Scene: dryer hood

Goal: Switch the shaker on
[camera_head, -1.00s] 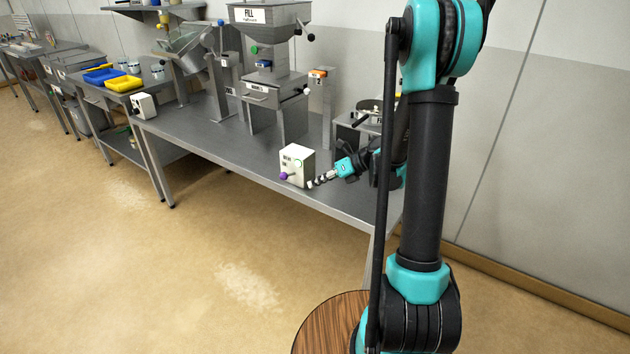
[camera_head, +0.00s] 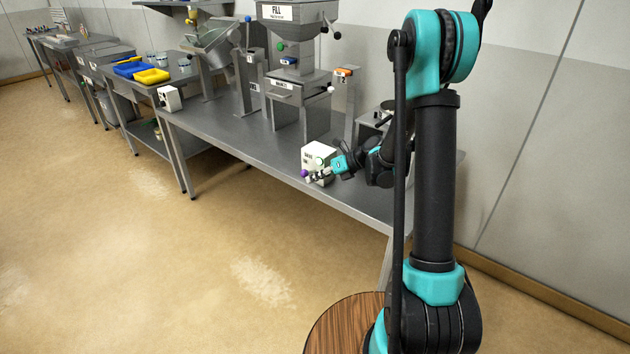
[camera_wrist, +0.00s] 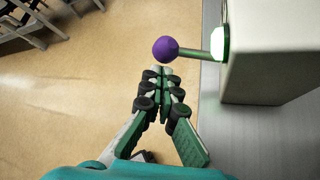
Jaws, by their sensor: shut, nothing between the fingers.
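A white control box (camera_head: 322,154) with small dark lettering and a green ring stands at the front edge of the steel bench. A thin lever with a purple knob (camera_head: 304,173) sticks out from its front. In the wrist view, the purple knob (camera_wrist: 165,48) is just beyond my fingertips, and the lever runs right to a glowing green spot (camera_wrist: 218,42) on the box. My gripper (camera_head: 311,178) is shut and empty, in front of the box beside the knob. It also shows in the wrist view (camera_wrist: 160,75). I cannot tell whether the fingertips touch the knob.
A hopper machine labelled FILL (camera_head: 297,35) stands behind the box on the steel bench (camera_head: 245,130). Another white box (camera_head: 170,98) sits at the bench's left end. Yellow (camera_head: 152,76) and blue trays lie farther left. The floor in front is clear.

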